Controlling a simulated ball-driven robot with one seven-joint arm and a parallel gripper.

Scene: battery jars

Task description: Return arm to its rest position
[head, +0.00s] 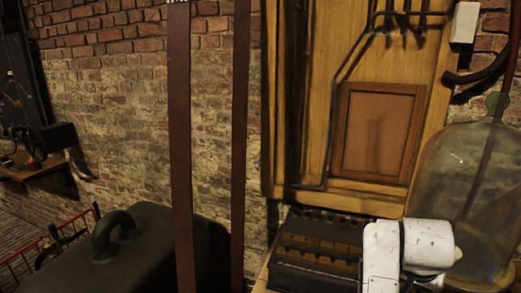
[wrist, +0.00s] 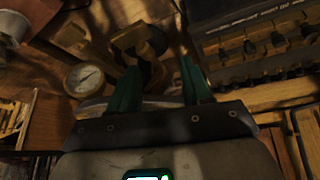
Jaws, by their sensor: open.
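My gripper (wrist: 160,68) shows in the wrist view with its two green fingers spread apart. It is open, and I see nothing held between the fingers. A wooden surface with several objects lies beyond the fingertips. In the head view, a white part of my arm (head: 405,248) is at the lower right, in front of a dark slotted box and beside a large glass jar. The gripper itself cannot be made out in the head view.
The glass jar (head: 470,195) stands at the right, close to my arm. The dark slotted box (head: 318,250) is just left of it. A round gauge (wrist: 84,80) and a switch panel (wrist: 262,45) lie around the fingers. A dark handled case (head: 125,255) is at lower left.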

